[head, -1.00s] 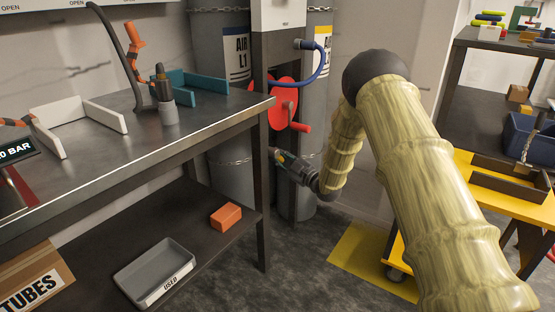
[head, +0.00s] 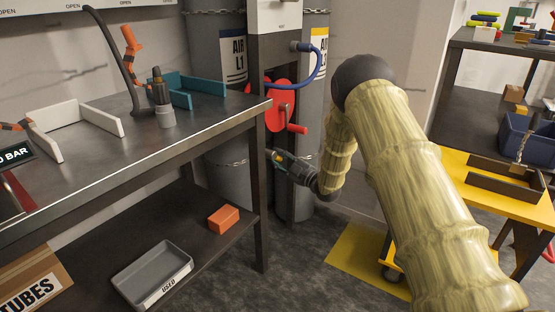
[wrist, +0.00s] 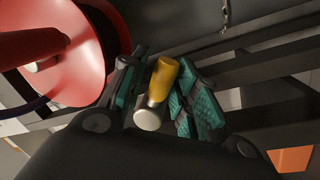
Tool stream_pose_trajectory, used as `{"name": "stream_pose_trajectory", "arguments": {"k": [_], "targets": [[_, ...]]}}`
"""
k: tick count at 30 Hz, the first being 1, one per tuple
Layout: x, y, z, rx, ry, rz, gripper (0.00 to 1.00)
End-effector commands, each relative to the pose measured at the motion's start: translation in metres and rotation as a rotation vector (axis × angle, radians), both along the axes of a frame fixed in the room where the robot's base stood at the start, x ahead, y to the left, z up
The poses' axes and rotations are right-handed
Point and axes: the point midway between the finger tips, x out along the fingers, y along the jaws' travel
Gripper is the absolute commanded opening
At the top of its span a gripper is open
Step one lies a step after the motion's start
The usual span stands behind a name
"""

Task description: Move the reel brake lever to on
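The reel brake lever appears to be the yellow grip (wrist: 165,78) with a pale round end in the wrist view. It lies between the two teal-padded fingers of my gripper (wrist: 162,95). The grip is close to the right finger pad, and a narrow gap shows on the left, so the fingers look open around it. The red reel (wrist: 75,50) is at the upper left there. In the head view, my gripper (head: 278,160) is small, below the red reel (head: 281,103) and beside the bench leg. The lever's base and any on/off marking cannot be made out.
The dark bench (head: 130,160) and its leg stand just left of my gripper. Grey air cylinders (head: 228,150) stand behind it, and a blue hose (head: 322,65) loops above the reel. A yellow cart (head: 500,200) is at the right.

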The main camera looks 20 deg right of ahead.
Motion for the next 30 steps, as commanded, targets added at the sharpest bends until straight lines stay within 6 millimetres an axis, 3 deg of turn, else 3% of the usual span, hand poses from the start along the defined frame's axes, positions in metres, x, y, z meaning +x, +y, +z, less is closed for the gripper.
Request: {"name": "stream_pose_trajectory", "arguments": {"k": [8,13,30], "targets": [[0.001,0.004,0.001,0.001,-0.001,0.004,0.32],[-0.009,-0.003,-0.001,0.001,-0.001,0.003,0.32],[-0.089,-0.052,-0.015,0.002,0.0,0.001,0.32]]}}
